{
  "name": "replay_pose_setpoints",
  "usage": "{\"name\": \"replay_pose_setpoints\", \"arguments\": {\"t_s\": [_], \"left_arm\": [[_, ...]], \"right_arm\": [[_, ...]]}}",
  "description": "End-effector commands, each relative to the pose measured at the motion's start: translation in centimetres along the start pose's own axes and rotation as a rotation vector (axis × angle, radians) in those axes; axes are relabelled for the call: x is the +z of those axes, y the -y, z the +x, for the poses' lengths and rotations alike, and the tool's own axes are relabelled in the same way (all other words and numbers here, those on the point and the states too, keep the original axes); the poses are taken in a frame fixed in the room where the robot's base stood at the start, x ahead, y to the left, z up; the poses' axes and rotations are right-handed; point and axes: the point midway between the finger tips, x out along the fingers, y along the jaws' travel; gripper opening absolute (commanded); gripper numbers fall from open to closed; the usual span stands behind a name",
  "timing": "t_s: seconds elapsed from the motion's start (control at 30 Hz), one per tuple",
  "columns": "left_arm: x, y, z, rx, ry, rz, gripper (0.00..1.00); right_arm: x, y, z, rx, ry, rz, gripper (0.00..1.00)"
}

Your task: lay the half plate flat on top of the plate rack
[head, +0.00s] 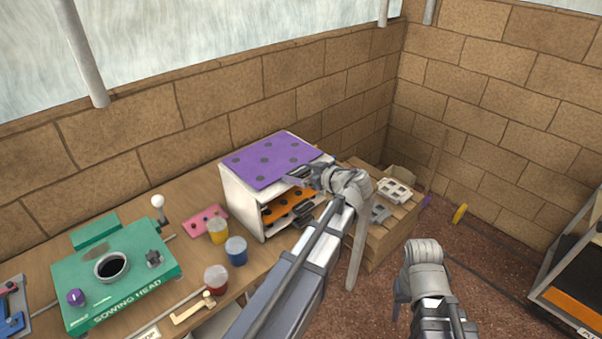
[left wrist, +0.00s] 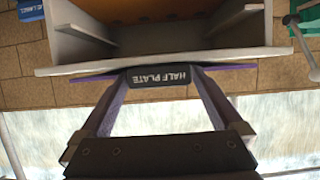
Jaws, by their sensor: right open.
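The half plate (head: 268,158) is a purple sheet with several dark round spots. It lies level over the white plate rack (head: 240,198), covering most of its top. A small gap beneath it cannot be ruled out. In the left wrist view, which is upside down, the plate's dark tab (left wrist: 162,78) reads HALF PLATE at the rack's front edge (left wrist: 280,52). My left gripper (head: 296,181) is at the plate's right edge, its fingers on both sides of the tab, apparently touching it (left wrist: 163,82). My right gripper (head: 398,308) is open and low, away from the rack.
An orange plate (head: 289,206) sits inside the rack. A green sowing head (head: 115,270) is at left. A wooden crate (head: 375,240) stands right of the rack.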

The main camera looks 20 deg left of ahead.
Motion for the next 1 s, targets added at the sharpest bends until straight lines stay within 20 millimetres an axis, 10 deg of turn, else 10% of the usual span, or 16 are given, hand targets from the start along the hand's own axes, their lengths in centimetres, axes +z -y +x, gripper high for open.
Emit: {"name": "replay_pose_setpoints", "arguments": {"t_s": [0.6, 1.0], "left_arm": [[-0.2, 0.0, -6.8, 0.002, 0.001, 0.0, 1.0], [0.0, 0.0, -7.8, 0.0, 0.0, 0.0, 1.0]], "right_arm": [[0.2, -0.3, -2.8, 0.0, 0.0, 0.0, 0.5], [0.2, -0.3, -2.9, 0.0, 0.0, 0.0, 0.5]]}}
